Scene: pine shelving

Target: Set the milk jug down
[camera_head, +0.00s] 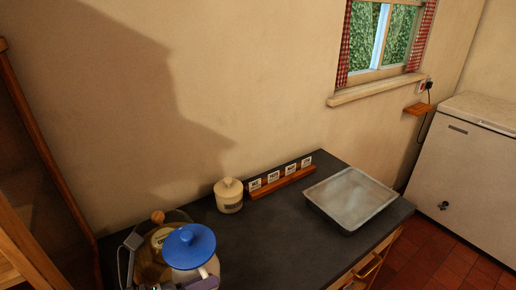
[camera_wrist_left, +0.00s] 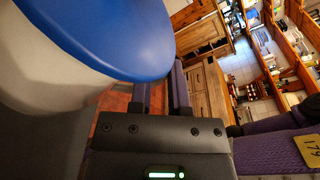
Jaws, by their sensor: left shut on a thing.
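The milk jug (camera_head: 190,262) is pale with a round blue lid (camera_head: 188,243) and stands upright at the lower left of the head view. In the left wrist view the jug (camera_wrist_left: 40,80) fills the upper left, close to the camera. My left gripper (camera_head: 204,283) is at the jug's handle side, at the bottom edge of the head view, and is shut on the jug. Its fingers show beside the lid in the left wrist view (camera_wrist_left: 163,88). The lid hides part of the grip. The jug's base is out of view, so I cannot tell whether it touches the counter.
A glass vessel with a wooden knob (camera_head: 157,217) is close behind the jug. A cream lidded jar (camera_head: 229,198), a wooden rack with labels (camera_head: 283,181) and a metal tray (camera_head: 350,197) stand on the dark counter (camera_head: 265,246). The counter's middle front is clear.

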